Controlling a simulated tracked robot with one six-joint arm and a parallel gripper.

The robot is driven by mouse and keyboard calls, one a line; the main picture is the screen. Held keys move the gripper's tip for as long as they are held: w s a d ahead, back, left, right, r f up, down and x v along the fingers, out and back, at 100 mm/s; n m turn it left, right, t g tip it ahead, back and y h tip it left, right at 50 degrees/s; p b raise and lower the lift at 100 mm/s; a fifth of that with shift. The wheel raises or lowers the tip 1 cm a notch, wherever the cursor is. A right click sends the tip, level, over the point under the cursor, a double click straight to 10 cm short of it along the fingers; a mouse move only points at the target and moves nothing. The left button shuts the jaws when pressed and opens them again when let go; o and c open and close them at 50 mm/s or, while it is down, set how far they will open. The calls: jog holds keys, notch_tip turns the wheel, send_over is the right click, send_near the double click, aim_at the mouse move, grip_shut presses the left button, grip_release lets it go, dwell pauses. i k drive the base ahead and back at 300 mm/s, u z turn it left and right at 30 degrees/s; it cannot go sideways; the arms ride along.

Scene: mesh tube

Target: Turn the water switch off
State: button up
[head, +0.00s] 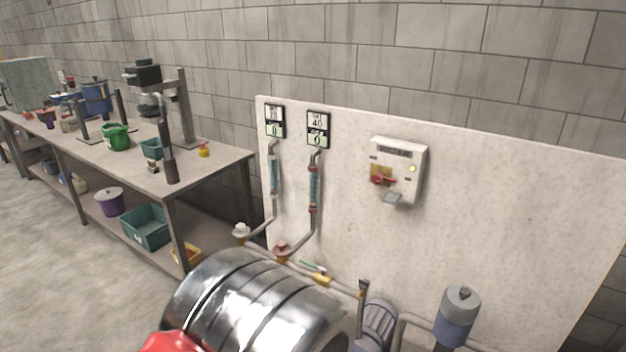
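A white control box (408,165) is mounted on the pale wall panel, right of centre in the head view. On its front, at the left, a red rotary switch (382,179) sits on a yellow plate. It looks turned roughly sideways, but its exact setting is too small to read. No label marks which control is the water switch. I cannot see my gripper in this view.
Two gauges (274,121) (318,129) and clear tubes are left of the box. A shiny metal drum (262,305) and a red part (172,343) fill the bottom foreground. A motor (378,322) and grey-blue cylinder (457,315) stand below. A cluttered workbench (215,160) is left.

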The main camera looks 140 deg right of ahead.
aim_at(377, 179)
jog(key=z, duration=5.55)
